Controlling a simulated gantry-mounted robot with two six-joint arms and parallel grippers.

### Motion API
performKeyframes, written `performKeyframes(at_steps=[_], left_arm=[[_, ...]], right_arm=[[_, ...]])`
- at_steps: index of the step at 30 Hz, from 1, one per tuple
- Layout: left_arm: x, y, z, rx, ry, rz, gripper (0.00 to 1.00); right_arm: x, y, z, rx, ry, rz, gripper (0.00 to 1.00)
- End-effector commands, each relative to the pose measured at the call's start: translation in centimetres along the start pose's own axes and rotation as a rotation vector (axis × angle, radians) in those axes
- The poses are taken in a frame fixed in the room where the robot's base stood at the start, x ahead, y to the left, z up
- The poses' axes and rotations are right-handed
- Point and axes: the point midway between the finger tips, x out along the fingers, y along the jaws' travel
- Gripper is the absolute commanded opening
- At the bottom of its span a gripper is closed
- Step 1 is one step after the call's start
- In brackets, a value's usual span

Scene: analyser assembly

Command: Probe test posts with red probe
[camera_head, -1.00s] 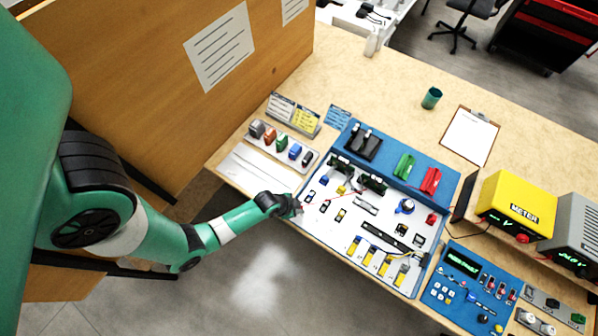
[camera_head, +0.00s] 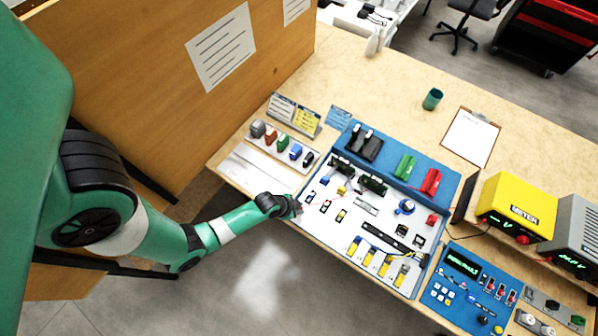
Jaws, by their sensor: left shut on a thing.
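My left gripper (camera_head: 294,208) is at the left front edge of the white board (camera_head: 325,227), low over its corner. It is shut on what appears to be the red probe; only a faint reddish trace shows at the fingertips, and the jaws hide the rest. Any contact between the probe and a test post is too small to tell. The board carries small dark and blue parts and a row of yellow parts (camera_head: 369,256) along its front. The yellow meter (camera_head: 517,205) stands at the right with a lit green display. My right gripper is out of view.
A blue panel (camera_head: 452,290) with a green display and switches lies at the right front. A strip of coloured parts (camera_head: 283,143) lies behind the gripper.

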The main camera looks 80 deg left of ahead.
Motion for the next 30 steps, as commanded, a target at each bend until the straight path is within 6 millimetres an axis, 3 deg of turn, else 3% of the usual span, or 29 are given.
performKeyframes(at_steps=[30], left_arm=[[0.92, 0.17, 0.43, 0.000, 0.000, 0.000, 0.00]], right_arm=[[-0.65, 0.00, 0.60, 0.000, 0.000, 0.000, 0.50]])
